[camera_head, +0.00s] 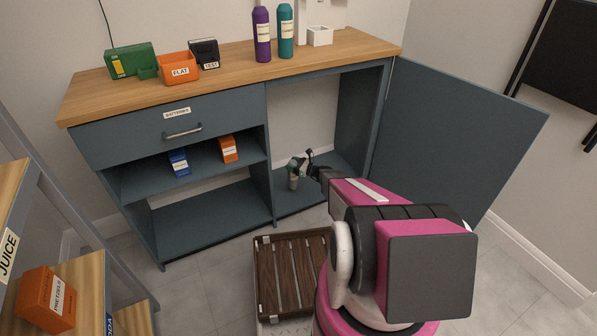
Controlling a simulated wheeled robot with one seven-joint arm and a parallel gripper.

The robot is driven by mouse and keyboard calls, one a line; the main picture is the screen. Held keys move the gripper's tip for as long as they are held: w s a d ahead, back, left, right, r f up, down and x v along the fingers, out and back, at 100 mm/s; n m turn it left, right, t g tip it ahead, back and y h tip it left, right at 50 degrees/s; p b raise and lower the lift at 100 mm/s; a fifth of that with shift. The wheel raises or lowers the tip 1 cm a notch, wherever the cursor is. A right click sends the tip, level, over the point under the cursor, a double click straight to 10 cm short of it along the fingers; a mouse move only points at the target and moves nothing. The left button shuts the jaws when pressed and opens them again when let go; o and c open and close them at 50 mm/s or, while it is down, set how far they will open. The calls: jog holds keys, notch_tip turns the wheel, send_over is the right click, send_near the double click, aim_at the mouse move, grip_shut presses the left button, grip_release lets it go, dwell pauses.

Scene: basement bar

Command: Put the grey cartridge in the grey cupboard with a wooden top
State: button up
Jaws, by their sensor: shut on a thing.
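The grey cupboard (222,213) has a wooden top (222,66), and its right-hand door (455,130) stands wide open. My gripper (297,166) reaches low into the opening of the right compartment. It is shut on a small grey cylinder, the grey cartridge (293,182), which looks upright just above or on the compartment floor (335,172). I cannot tell whether its base touches the floor. My gripper partly covers the cartridge's top.
Left of the divider are a drawer (168,133) and open shelves with a blue box (179,162) and an orange box (228,149). Bottles and bins stand on top. A slatted wooden crate (263,280) sits in front. The compartment floor is otherwise clear.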

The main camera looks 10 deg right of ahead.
jog(key=w+d+f, duration=0.2)
jog(key=d+f, duration=0.1)
jog(key=f, duration=0.3)
jog(key=shift+f, duration=0.15)
jog(key=shift+w+d+f, duration=0.1)
jog(key=shift+f, duration=0.05)
jog(key=o, duration=1.4)
jog(key=shift+o, duration=0.2)
